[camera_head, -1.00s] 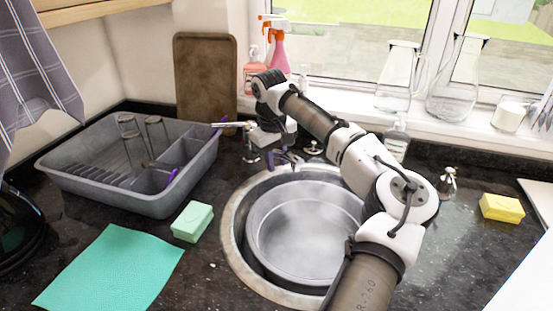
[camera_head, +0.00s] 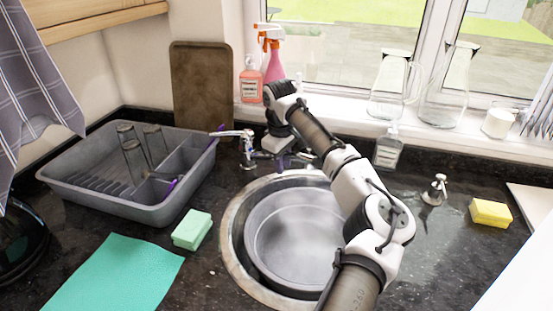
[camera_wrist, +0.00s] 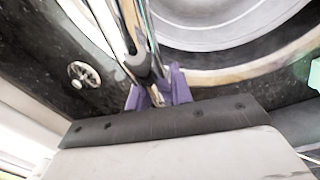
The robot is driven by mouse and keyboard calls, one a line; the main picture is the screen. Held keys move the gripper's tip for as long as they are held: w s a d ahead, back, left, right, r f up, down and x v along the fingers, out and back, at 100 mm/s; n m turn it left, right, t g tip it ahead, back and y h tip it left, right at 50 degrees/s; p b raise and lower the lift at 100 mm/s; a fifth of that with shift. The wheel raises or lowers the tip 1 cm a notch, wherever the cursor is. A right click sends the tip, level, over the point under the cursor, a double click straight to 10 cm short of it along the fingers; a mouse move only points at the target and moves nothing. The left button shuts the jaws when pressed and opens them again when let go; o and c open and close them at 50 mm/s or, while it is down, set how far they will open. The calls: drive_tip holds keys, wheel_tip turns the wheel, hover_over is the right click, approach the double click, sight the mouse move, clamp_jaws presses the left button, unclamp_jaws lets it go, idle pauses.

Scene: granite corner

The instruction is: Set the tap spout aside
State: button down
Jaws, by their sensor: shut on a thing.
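The chrome tap (camera_head: 248,150) stands at the back left of the sink (camera_head: 232,240). My gripper (camera_head: 284,161) is low at the sink's back rim, just right of the tap body. In the wrist view my gripper's purple fingers (camera_wrist: 158,92) are shut on the shiny chrome tap spout (camera_wrist: 137,40), one finger on each side. The spout runs up the picture from the fingers, beside the sink rim. In the head view the arm and gripper hide part of the spout.
A round metal pan (camera_head: 290,235) sits in the sink under my arm. A grey dish rack (camera_head: 100,200) with glasses is at left, near a green sponge (camera_head: 192,230) and teal cloth (camera_head: 115,275). Bottles (camera_head: 250,80) and glass jugs (camera_head: 445,90) line the sill.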

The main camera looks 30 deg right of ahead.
drive_tip(key=shift+w+d+r+n+p, duration=0.1)
drive_tip(key=shift+w+d+n+p, duration=0.2)
drive_tip(key=shift+d+n+p, duration=0.3)
drive_tip(key=shift+w+d+n+p, duration=0.25)
drive_tip(key=shift+d+n+p, duration=0.1)
drive_tip(key=shift+d+n, duration=0.3)
drive_tip(key=shift+w+d+n+p, duration=0.8)
drive_tip(key=shift+d+n, duration=0.15)
drive_tip(key=shift+d, duration=0.1)
drive_tip(key=c, duration=1.3)
unclamp_jaws()
drive_tip(key=shift+o, duration=0.2)
wheel_tip(320, 180, up, 14)
drive_tip(key=s+a+b, duration=0.1)
drive_tip(key=b, duration=0.2)
drive_tip(key=shift+f, duration=0.25)
